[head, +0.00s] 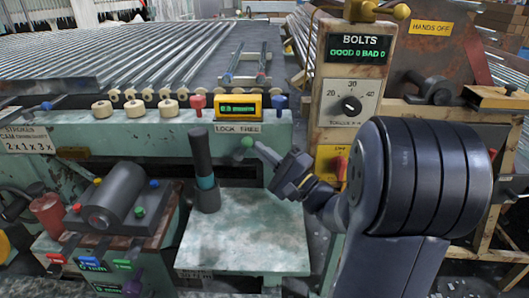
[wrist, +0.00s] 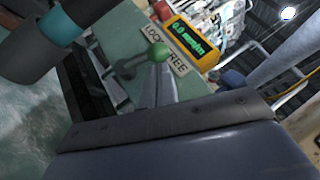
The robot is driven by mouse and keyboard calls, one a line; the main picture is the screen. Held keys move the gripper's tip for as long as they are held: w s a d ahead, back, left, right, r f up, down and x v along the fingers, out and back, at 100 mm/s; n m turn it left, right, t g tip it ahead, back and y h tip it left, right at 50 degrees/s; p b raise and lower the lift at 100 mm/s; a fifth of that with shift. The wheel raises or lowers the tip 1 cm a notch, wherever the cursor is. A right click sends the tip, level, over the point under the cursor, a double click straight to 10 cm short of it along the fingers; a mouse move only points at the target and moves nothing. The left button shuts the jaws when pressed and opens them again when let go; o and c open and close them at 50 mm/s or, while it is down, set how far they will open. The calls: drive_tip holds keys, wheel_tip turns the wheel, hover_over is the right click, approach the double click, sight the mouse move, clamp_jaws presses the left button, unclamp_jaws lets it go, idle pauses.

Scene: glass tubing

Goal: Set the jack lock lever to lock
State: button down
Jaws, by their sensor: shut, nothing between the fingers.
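The jack lock lever has a green ball knob (head: 247,142) and sits on the front of the green machine bench, below the "LOCK FREE" label (head: 238,128). The knob is under the FREE end of the label. In the wrist view the green knob (wrist: 158,51) and its short grey rod (wrist: 128,67) show in front of my fingertips, with the label (wrist: 166,48) behind. My gripper (head: 260,149) is shut and empty, its tips just right of the knob. Whether the tips touch the knob I cannot tell.
A dark upright cylinder with a teal band (head: 204,178) stands left of the lever on a pale plate (head: 243,245). A yellow display (head: 238,106) is above the label. The BOLTS control post (head: 345,95) rises at right, behind my arm.

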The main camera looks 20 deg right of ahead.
sight(249, 139)
drive_tip(key=r+n+g+p, duration=0.1)
drive_tip(key=a+r+n+g+h+p, duration=0.1)
drive_tip(key=n+g, duration=0.1)
drive_tip(key=a+r+n+g+h+p, duration=0.1)
drive_tip(key=shift+w+a+r, duration=0.15)
drive_tip(key=shift+w+a, duration=0.1)
drive_tip(key=shift+w, duration=0.15)
drive_tip(key=shift+w+a+r+n+g+h+p, duration=0.2)
drive_tip(key=shift+a+r+n+g+h+p, duration=0.15)
drive_tip(key=shift+a+n+g+h+p, duration=0.45)
drive_tip(key=h+p, duration=0.1)
drive_tip(key=a+n+g+h+p, duration=0.1)
drive_tip(key=shift+w+p, duration=0.2)
drive_tip(key=shift+p, duration=0.15)
drive_tip(key=shift+f, duration=0.1)
drive_tip(key=shift+d, duration=0.1)
